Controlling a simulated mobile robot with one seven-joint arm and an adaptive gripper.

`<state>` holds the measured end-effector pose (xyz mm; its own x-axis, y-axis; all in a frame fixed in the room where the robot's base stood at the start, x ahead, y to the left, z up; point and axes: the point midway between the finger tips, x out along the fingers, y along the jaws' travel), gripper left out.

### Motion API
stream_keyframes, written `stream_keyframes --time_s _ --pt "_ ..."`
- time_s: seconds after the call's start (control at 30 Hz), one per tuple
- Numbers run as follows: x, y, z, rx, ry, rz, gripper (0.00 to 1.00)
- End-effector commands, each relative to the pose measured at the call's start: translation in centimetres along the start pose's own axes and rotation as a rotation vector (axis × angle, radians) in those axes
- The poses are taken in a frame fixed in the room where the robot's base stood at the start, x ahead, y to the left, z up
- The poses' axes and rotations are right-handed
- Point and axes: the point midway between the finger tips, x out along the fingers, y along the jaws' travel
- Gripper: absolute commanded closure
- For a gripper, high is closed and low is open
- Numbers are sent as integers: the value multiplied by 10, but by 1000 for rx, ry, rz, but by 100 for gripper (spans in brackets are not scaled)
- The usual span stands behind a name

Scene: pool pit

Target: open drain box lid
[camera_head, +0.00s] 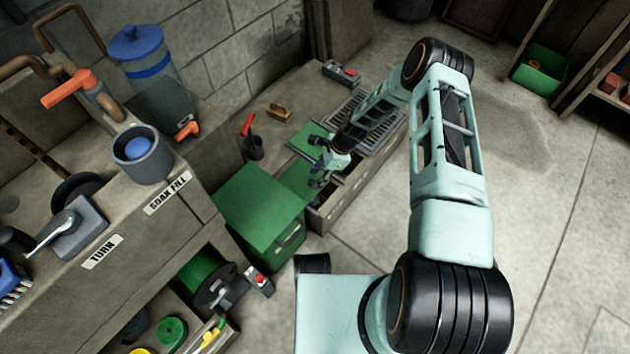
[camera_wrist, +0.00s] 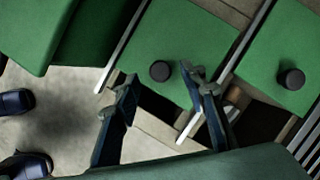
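The drain box is a long grey box (camera_head: 352,192) in the head view, with dark gaps in its top. A green lid panel (camera_head: 303,146) lies beside my gripper (camera_head: 328,168) there. In the wrist view, a green lid (camera_wrist: 195,38) with a round black knob (camera_wrist: 160,71) lies ahead of my gripper (camera_wrist: 158,77). A second green lid (camera_wrist: 288,45) with a similar black knob (camera_wrist: 291,79) is at right. My gripper's fingers are spread, one either side of the nearer knob in the picture. Nothing is held between them. Contact with the knob cannot be told.
A large green box (camera_head: 258,213) stands left of the drain box and fills the wrist view's upper left (camera_wrist: 28,30). Metal grates (camera_head: 372,122) lie behind my gripper. A red-handled tool in a black cup (camera_head: 253,148) stands nearby. The floor (camera_head: 545,200) at right is clear.

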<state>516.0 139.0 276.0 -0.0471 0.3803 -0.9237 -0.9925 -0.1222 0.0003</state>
Motion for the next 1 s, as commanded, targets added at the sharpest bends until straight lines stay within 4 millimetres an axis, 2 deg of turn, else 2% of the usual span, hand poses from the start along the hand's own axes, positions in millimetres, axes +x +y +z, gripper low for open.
stream_keyframes --time_s 0.03,0.13,0.5,0.83,1.0 --pt "8 0 0 -1 0 0 61" --pt "16 0 0 0 0 0 61" --pt "19 0 0 -1 1 -1 62" --pt "19 0 0 -1 1 0 99" --pt "19 0 0 -1 1 0 100"
